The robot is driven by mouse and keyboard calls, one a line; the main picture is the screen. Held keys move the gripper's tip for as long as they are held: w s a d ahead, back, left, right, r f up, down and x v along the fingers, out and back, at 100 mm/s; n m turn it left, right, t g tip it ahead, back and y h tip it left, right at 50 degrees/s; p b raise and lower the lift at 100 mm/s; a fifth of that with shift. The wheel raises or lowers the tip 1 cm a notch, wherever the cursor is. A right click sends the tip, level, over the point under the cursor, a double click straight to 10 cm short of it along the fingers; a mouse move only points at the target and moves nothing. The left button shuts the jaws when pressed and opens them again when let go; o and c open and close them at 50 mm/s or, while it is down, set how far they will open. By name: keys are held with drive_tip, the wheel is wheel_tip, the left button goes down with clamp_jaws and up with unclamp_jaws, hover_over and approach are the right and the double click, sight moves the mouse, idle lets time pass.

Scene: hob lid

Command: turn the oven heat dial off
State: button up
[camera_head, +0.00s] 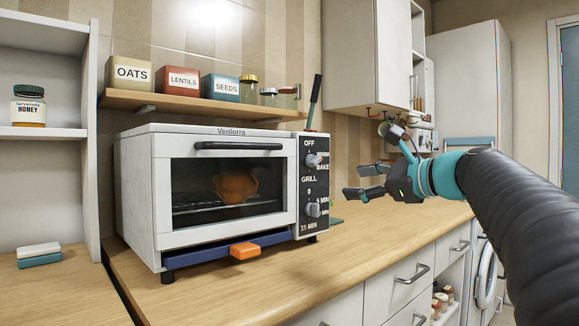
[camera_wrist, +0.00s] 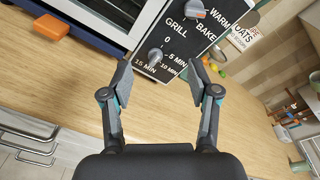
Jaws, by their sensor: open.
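The white toaster oven (camera_head: 215,190) stands on the wooden counter, with a dark control panel on its right side. The grey heat dial (camera_head: 313,160) is the upper knob, between OFF above and GRILL below. It seems turned to the right, away from OFF; its exact setting is unclear. In the wrist view the heat dial (camera_wrist: 194,10) is at the top edge, partly cut off. The lower timer dial (camera_head: 312,209) also shows in the wrist view (camera_wrist: 155,56), near the gap between my fingertips. My gripper (camera_head: 353,181) is open and empty, to the right of the panel, touching neither dial.
A shelf (camera_head: 200,105) above the oven holds tins and jars. A blue tray (camera_head: 210,252) with an orange handle (camera_head: 244,251) juts out under the oven door. A dark-handled utensil (camera_head: 314,102) stands behind the panel. The counter (camera_head: 380,232) right of the oven is largely clear.

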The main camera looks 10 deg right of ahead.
sight(319, 161)
wheel_tip(319, 161, up, 4)
drive_tip(key=w+d+m+t, duration=0.1)
drive_tip(key=w+d+m, duration=0.1)
drive_tip(key=w, duration=0.1)
drive_tip(key=shift+n+y, duration=0.3)
drive_tip(key=shift+y, duration=0.2)
drive_tip(key=p+x, duration=0.1)
drive_tip(key=x, duration=1.2)
drive_tip(key=shift+f+p, duration=0.1)
drive_tip(key=shift+p, duration=0.2)
clamp_jaws()
